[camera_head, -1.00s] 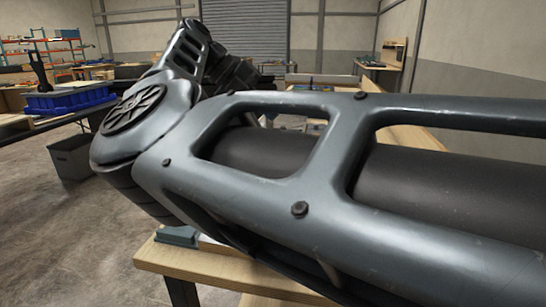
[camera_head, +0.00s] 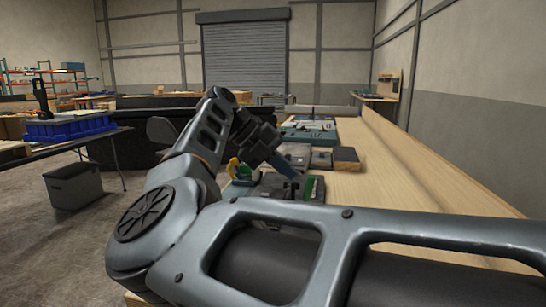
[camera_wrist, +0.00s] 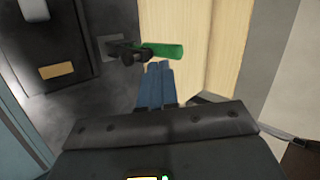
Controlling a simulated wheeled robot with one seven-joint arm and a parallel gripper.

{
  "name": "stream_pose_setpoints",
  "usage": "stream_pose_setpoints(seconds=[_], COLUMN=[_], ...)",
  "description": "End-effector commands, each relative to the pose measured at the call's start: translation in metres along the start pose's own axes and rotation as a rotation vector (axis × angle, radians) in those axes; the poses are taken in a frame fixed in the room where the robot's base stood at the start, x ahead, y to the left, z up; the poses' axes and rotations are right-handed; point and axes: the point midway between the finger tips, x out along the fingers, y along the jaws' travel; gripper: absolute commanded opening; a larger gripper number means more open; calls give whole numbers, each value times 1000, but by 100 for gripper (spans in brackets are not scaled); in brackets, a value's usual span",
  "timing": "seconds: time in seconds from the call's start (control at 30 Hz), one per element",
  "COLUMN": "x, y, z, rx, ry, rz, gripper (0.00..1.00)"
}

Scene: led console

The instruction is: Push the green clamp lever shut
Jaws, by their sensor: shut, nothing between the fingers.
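The green clamp lever (camera_wrist: 160,50) shows in the wrist view. Its green handle points right from a black pivot (camera_wrist: 126,54) on a grey mount at the edge of a dark panel. The handle sticks out over pale wood. My gripper (camera_wrist: 158,66) has its two blue fingers together with nothing between them. Their tips are just below the handle in the picture; I cannot tell whether they touch it.
The dark panel (camera_wrist: 57,70) has a yellow label. In the head view the wooden bench (camera_head: 380,170) carries a teal case (camera_head: 308,132) and several boxes. A raised board (camera_head: 430,165) runs along its right side. Bare bench lies right of the devices.

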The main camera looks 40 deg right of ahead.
Motion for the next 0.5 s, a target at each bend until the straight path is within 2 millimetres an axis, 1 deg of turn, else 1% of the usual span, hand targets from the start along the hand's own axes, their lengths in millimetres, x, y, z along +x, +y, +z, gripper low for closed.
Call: stream_pose_setpoints(seconds=[0.1,0.2,0.33,0.5], x=[15,22,26,26], y=[0,0,0,0], z=[0,0,0,0], rx=[2,1,1,1], ry=[2,0,0,0], rz=[-2,0,0,0], gripper=[0,0,0,0])
